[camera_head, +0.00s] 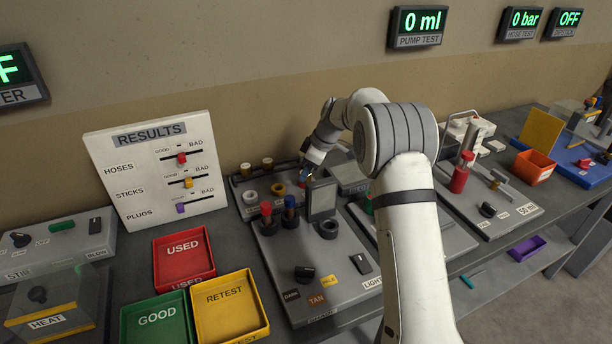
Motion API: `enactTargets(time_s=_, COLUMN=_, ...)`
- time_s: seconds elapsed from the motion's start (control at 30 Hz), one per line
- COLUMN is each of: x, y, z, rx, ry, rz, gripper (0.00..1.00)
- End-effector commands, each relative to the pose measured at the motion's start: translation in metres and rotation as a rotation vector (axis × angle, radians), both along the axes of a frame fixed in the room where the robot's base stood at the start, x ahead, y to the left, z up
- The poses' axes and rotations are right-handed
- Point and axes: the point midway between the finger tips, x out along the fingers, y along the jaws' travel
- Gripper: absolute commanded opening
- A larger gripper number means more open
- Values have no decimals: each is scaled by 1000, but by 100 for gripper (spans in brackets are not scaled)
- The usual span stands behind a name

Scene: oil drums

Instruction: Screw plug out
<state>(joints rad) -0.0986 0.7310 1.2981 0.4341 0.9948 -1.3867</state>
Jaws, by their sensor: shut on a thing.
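My gripper (305,175) is at the back of the bench, over the right part of a grey rack (240,188). It is shut on a small plug, mostly hidden by the fingers; a little brownish colour shows beneath them. I cannot tell whether the plug is still seated or raised. Two tan-topped pieces, one at left (246,169) and one at right (267,163), stand at the rack's back. A white ring (250,198) and a yellow ring (278,189) lie in front of them. My arm hides part of the bench.
A grey test unit (335,275) with red-topped and blue-topped sticks stands in front of the rack. Red USED (183,257), yellow RETEST (230,302) and green GOOD (158,318) trays lie at left. A RESULTS board (158,165) leans behind. A red cylinder (460,178) stands at right.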

Motion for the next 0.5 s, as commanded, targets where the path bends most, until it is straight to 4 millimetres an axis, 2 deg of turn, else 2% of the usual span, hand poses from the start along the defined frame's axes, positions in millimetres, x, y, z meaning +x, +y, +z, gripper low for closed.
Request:
enactTargets(time_s=0.03, x=-2, y=-1, z=-5, rx=-3, ry=11, rz=11, gripper=8)
enactTargets(time_s=0.33, x=-2, y=-1, z=-6, rx=-4, ry=14, rz=35, gripper=8)
enactTargets(time_s=0.5, x=0, y=-2, z=-6, rx=-3, ry=15, rz=257, gripper=8)
